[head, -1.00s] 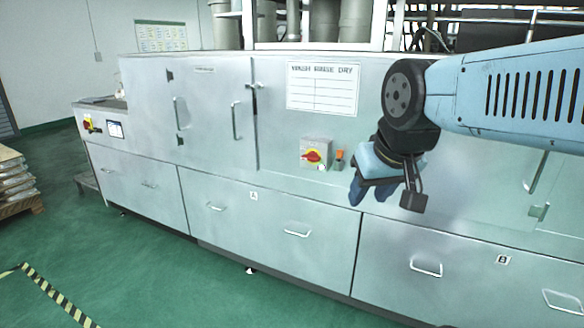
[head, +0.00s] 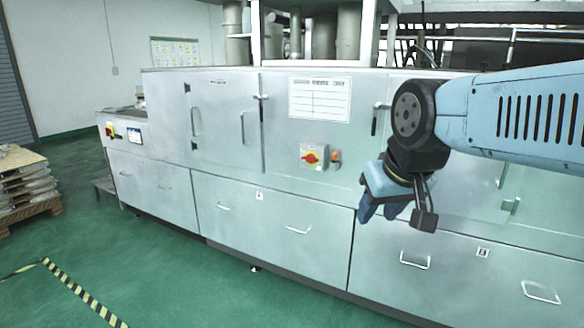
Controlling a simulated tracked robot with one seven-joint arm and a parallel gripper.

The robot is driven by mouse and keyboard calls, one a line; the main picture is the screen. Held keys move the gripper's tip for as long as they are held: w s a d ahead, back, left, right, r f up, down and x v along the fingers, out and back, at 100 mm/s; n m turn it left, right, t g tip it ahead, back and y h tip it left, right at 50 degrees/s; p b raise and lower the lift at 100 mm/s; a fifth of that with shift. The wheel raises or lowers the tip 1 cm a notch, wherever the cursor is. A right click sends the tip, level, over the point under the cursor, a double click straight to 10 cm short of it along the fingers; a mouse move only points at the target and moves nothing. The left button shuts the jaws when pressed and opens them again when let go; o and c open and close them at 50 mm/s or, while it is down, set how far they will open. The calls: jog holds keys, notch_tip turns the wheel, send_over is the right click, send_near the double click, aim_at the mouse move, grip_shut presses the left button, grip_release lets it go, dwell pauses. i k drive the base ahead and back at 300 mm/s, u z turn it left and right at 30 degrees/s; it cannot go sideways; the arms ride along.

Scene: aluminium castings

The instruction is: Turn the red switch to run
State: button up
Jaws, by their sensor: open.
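The red switch (head: 311,158) is a red rotary handle on a yellow disc. It sits on a small grey box (head: 322,149) on the front of the long metal washing machine (head: 220,125). Its markings are too small to read, so I cannot tell which position it points to. My gripper (head: 372,214) hangs to the right of the switch and lower in the picture, pointing down. Its blue fingers are open and nothing shows between them. It is apart from the switch.
An orange button or lamp (head: 336,155) is just right of the switch box. A second red and yellow switch (head: 110,132) is on the machine's far left end, beside a small screen (head: 134,137). A loaded pallet (head: 25,185) stands at left. Green floor (head: 170,265) in front is clear.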

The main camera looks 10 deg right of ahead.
aim_at(311, 158)
jog(key=z, duration=0.2)
jog(key=i, duration=0.85)
jog(key=u, duration=0.1)
